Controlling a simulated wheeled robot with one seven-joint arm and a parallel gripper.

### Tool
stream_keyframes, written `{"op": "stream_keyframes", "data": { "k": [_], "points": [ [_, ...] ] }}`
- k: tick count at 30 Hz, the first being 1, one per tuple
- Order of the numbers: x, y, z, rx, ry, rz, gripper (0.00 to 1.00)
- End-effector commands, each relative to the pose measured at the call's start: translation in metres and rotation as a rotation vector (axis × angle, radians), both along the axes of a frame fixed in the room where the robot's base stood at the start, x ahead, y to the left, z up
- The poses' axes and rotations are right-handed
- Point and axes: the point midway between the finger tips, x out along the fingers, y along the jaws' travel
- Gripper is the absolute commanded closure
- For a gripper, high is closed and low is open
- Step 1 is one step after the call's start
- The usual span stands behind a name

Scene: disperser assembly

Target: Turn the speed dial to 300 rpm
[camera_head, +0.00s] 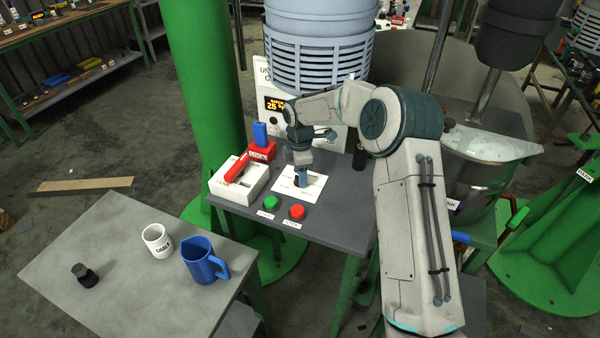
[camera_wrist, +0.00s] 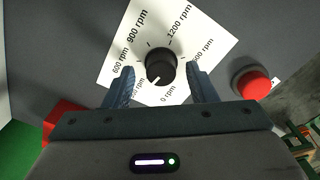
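The speed dial (camera_wrist: 160,66) is a round black knob on a white plate (camera_wrist: 117,80) printed with rpm labels. Its white mark points down and slightly left in the wrist view, toward the side with 0 rpm and the partly covered 300 rpm label; the exact setting is hard to read. My gripper (camera_wrist: 160,72) is open, with one blue finger on each side of the dial and visible gaps between fingers and knob. In the head view my gripper (camera_head: 302,181) points down over the white plate (camera_head: 288,187) and hides the dial.
Green (camera_head: 271,202) and red (camera_head: 297,212) buttons sit in front of the plate; the red one shows right of the dial in the wrist view (camera_wrist: 253,84). A white box with a red lever (camera_head: 237,168) stands left. A side table holds a white mug (camera_head: 157,241) and blue jug (camera_head: 203,262).

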Motion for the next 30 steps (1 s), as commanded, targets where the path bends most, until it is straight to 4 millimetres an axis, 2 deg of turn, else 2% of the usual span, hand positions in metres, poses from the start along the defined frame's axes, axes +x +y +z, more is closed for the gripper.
{"op": "stream_keyframes", "data": {
  "k": [7,11,24,30],
  "points": [
    [0.000,0.000,0.000,-0.002,0.002,0.000,0.49],
    [0.000,-0.001,0.012,-0.001,0.001,-0.001,0.49],
    [0.000,0.000,0.107,-0.001,-0.001,0.000,0.49],
    [0.000,0.000,0.131,0.000,0.001,0.000,0.49]
  ]
}}
